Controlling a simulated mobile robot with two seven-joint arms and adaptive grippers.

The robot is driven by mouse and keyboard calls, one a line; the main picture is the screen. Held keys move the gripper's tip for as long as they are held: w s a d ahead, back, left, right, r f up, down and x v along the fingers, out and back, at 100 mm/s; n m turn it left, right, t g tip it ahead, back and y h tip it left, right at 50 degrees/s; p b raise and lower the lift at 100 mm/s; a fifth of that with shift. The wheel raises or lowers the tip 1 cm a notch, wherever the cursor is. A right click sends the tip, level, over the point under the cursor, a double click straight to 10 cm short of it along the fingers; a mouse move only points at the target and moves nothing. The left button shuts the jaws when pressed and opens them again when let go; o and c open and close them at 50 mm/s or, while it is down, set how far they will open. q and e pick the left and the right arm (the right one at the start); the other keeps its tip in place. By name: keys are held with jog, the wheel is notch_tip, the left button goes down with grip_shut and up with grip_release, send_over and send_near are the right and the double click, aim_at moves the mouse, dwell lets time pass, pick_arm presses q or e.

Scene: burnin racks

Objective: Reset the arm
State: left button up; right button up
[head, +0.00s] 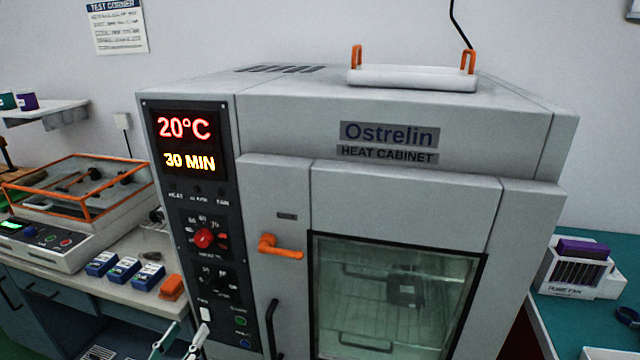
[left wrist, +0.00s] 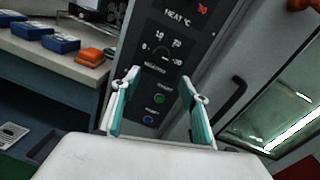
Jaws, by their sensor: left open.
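My left gripper (head: 178,338) shows at the bottom of the head view, in front of the lower part of the heat cabinet's control panel. In the left wrist view its two teal-and-white fingers (left wrist: 160,108) are spread apart with nothing between them. Behind them is the control panel (left wrist: 168,60) with a green and a blue button. The heat cabinet (head: 390,110) stands in the middle of the head view, its display (head: 187,141) reading 20°C and 30 MIN. Its glass door (head: 395,300) is shut, and a dark object sits on a rack inside. My right gripper is not in view.
On the left bench are several blue boxes (head: 124,270), an orange block (head: 172,288) and an orange-framed clear-lidded device (head: 75,190). An orange handle (head: 280,247) and a dark door handle (head: 271,328) stick out from the cabinet. A white rack (head: 575,270) stands on the right teal bench.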

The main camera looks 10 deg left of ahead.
pick_arm(q)
jog(key=s+d+f+n+g, duration=0.2)
jog(key=s+f+n, duration=0.1)
jog(key=f+n, duration=0.45)
jog(key=s+d+f+n+g, duration=0.2)
jog(key=s+f+n+g, duration=0.1)
jog(key=f+n, duration=0.45)
jog(key=s+d+f+n+g+h, duration=0.2)
jog(key=s+d+f+n, duration=0.5)
jog(key=d+n, duration=0.3)
jog(key=n, duration=0.4)
jog(key=shift+s+d+f+n+g, duration=0.2)
jog(key=shift+d+n+g, duration=0.1)
jog(key=shift+d, duration=0.1)
